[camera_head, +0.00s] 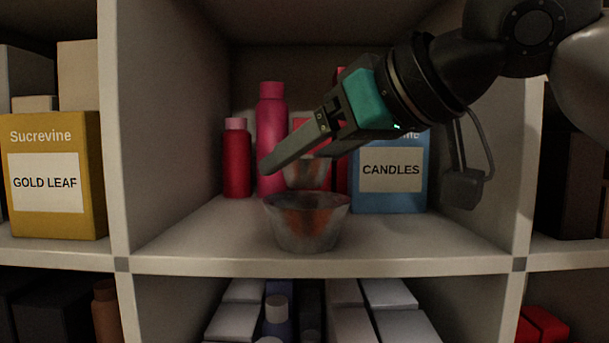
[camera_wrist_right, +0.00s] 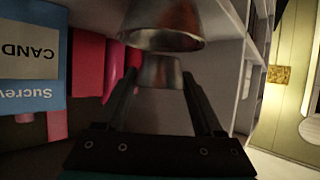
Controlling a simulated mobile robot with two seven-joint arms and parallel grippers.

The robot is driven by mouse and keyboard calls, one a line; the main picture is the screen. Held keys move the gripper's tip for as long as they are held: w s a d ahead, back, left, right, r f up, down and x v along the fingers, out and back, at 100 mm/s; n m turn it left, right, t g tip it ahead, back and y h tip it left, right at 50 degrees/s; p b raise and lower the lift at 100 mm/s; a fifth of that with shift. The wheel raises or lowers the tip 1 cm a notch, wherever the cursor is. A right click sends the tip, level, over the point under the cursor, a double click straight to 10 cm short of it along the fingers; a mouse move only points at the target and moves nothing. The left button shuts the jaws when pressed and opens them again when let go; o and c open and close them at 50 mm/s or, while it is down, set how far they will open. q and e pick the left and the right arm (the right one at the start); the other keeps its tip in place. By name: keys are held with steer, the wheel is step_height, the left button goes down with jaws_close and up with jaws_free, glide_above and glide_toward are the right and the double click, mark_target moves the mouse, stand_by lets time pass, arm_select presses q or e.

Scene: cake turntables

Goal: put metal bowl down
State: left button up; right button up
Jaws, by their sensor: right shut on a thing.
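Two metal bowls show in the head view, one above the other. The larger metal bowl (camera_head: 306,228) stands upright on the shelf near its front edge; it also shows at the top of the wrist view (camera_wrist_right: 165,25). My right gripper (camera_head: 285,158) reaches in from the upper right and is shut on the smaller metal bowl (camera_head: 306,173). That bowl shows between the fingers in the wrist view (camera_wrist_right: 160,73). It is above the larger bowl, with its top partly hidden by the finger. I cannot tell whether the two bowls touch. My left gripper is not in view.
A blue candles box (camera_head: 390,190) stands right of the bowls. A tall pink bottle (camera_head: 271,135) and a shorter red bottle (camera_head: 236,165) stand behind to the left. The shelf (camera_head: 190,235) is bare at front left and front right. Side walls bound the compartment.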

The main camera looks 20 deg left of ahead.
mark_target(317, 184)
steer(key=shift+f, duration=0.95)
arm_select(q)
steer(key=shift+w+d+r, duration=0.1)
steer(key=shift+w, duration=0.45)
arm_select(e)
steer(key=shift+f, duration=0.1)
steer(key=shift+f+b, duration=0.3)
steer(key=shift+f, duration=0.35)
steer(key=o, duration=1.3)
steer(key=shift+o, duration=0.3)
steer(key=shift+r, duration=0.3)
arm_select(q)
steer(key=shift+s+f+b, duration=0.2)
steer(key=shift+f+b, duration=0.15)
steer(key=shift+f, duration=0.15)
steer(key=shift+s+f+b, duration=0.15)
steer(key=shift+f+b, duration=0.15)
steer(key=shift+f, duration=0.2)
arm_select(e)
steer(key=v, duration=1.2)
steer(key=shift+r, duration=0.45)
